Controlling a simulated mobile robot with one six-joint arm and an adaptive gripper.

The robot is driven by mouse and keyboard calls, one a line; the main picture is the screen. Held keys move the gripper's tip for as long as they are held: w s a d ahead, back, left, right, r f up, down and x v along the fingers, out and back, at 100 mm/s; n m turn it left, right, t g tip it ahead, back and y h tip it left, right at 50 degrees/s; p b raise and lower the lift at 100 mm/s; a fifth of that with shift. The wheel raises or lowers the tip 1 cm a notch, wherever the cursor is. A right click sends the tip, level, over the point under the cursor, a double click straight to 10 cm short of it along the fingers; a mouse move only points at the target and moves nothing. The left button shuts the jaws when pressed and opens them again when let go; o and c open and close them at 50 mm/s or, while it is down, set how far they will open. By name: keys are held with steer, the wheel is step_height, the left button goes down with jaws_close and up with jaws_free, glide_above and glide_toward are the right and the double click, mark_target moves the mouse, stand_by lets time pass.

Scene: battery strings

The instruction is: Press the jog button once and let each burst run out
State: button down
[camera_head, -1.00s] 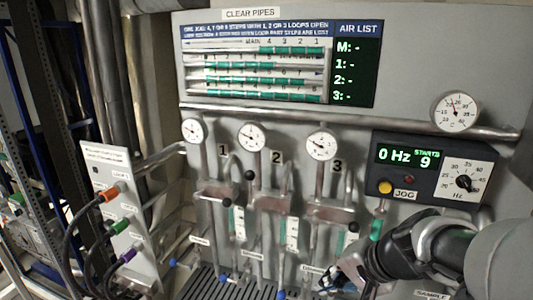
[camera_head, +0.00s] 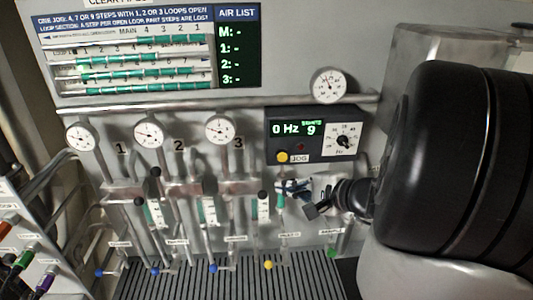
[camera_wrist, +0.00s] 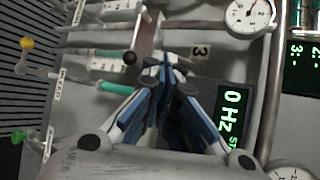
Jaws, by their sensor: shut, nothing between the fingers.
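The yellow jog button (camera_head: 282,157) sits on the dark control box (camera_head: 313,134), left of its JOG label. The box display (camera_head: 297,130) reads 0 Hz and STARTS 9; it also shows rotated in the wrist view (camera_wrist: 232,120). The Hz dial (camera_head: 344,141) is at the box's right. My gripper (camera_head: 294,188) is below the box and a little under the button, apart from it in the picture. In the wrist view my blue and white fingers (camera_wrist: 165,66) meet at the tips, shut and empty. The button is not visible there.
The air list (camera_head: 237,45) shows dashes for M, 1, 2 and 3. Pipes with black-knobbed valves (camera_head: 155,173) and gauges (camera_head: 149,131) stand left of my gripper. A yellow-knobbed tap (camera_head: 268,265) is below. A horizontal pipe (camera_head: 280,103) runs above the box.

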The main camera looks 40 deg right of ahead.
mark_target(283, 161)
steer(key=shift+w, duration=0.1)
steer(key=w+d+p, duration=0.1)
steer(key=w+d, duration=0.3)
steer(key=w, duration=0.3)
steer(key=shift+w+d, duration=0.2)
steer(key=shift+d, duration=0.1)
stand_by(1.3)
steer(key=shift+w+d, duration=0.2)
steer(key=shift+w, duration=0.15)
steer(key=shift+w+d+b, duration=0.35)
steer(key=shift+w+b, duration=0.1)
stand_by(0.8)
steer(key=shift+s+a, duration=0.1)
stand_by(0.3)
steer(key=shift+s+a+b, duration=0.45)
steer(key=shift+s+b, duration=0.1)
steer(key=shift+s, duration=0.2)
